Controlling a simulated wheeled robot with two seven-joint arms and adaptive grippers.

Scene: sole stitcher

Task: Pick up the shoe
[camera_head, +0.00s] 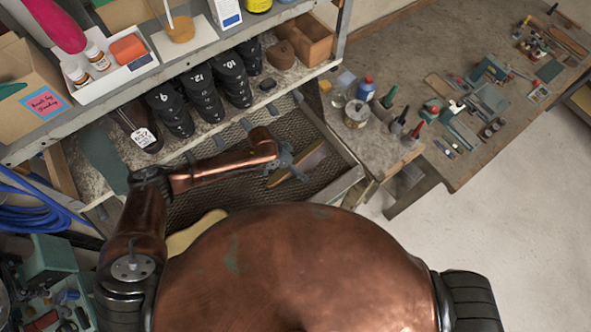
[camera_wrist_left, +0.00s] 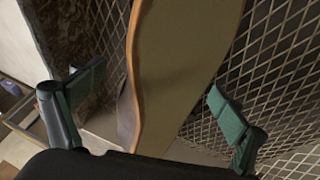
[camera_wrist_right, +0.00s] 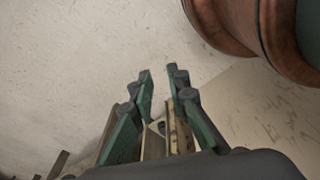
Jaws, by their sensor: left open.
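A tan, sole-shaped shoe piece (camera_head: 305,162) lies tilted in a mesh-lined tray below the shelf. In the left wrist view the long tan piece (camera_wrist_left: 180,70) runs between the spread fingers. My left gripper (camera_head: 290,160) is open around it, with visible gaps on both sides; its fingers partly cover the piece in the head view. A dark shoe (camera_head: 128,116) with a white tag stands on the shelf to the left. My right gripper (camera_wrist_right: 158,72) is partly open and empty over pale floor, outside the head view.
Black numbered shoe forms (camera_head: 205,90) line the shelf (camera_head: 290,80) above the tray (camera_head: 345,180). A workbench (camera_head: 400,70) with bottles and tools stands at right. Clear floor (camera_head: 480,225) lies below it. Blue hose (camera_head: 35,200) hangs at far left.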

